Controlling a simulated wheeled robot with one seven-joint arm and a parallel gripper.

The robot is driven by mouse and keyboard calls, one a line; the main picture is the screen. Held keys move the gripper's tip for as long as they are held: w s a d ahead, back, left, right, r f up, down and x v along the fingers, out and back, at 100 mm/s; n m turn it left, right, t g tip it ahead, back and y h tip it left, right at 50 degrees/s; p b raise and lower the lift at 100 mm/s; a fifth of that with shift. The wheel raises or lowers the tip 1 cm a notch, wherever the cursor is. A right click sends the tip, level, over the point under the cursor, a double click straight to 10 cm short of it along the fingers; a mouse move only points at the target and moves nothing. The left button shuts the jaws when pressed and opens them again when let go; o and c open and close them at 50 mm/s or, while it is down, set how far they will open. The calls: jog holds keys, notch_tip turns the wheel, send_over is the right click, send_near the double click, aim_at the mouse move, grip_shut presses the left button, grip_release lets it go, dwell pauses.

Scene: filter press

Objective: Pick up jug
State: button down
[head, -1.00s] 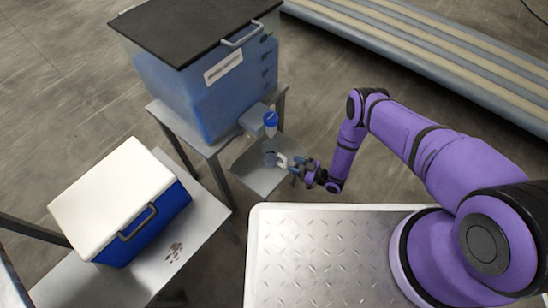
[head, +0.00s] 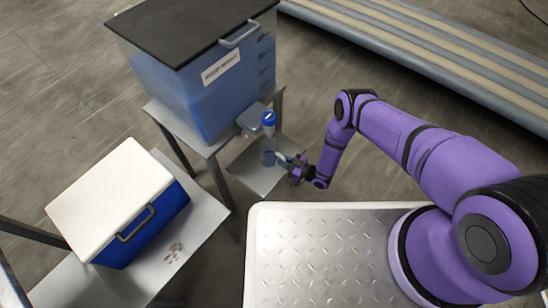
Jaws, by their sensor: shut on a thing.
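The jug (head: 267,147) is a small clear, bluish vessel with a blue top (head: 268,119). It stands upright at the low grey shelf (head: 250,178) beside the big water tank, in the middle of the head view. My gripper (head: 279,160) reaches it from the right, and its jaws are shut on the lower part of the jug. The fingers partly hide the jug's lower side. I cannot tell whether the jug's base touches the shelf.
A large blue tank (head: 210,95) with a dark lid stands on a grey table behind the jug. A blue cooler (head: 155,220) with a white lid sits on a table at left. A ribbed grey-and-beige structure (head: 420,55) runs along the back right.

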aim_at(283, 157)
jog(key=shift+r, duration=0.25)
jog(key=shift+r, duration=1.45)
jog(key=s+d, duration=0.3)
jog(key=s, duration=0.4)
jog(key=s+d+r, duration=0.1)
jog(key=s+d, duration=0.1)
jog(key=s, duration=0.5)
jog(key=shift+s+d+r, duration=0.3)
jog(key=shift+s+d, duration=0.05)
jog(key=shift+d, duration=0.05)
dwell(1.3)
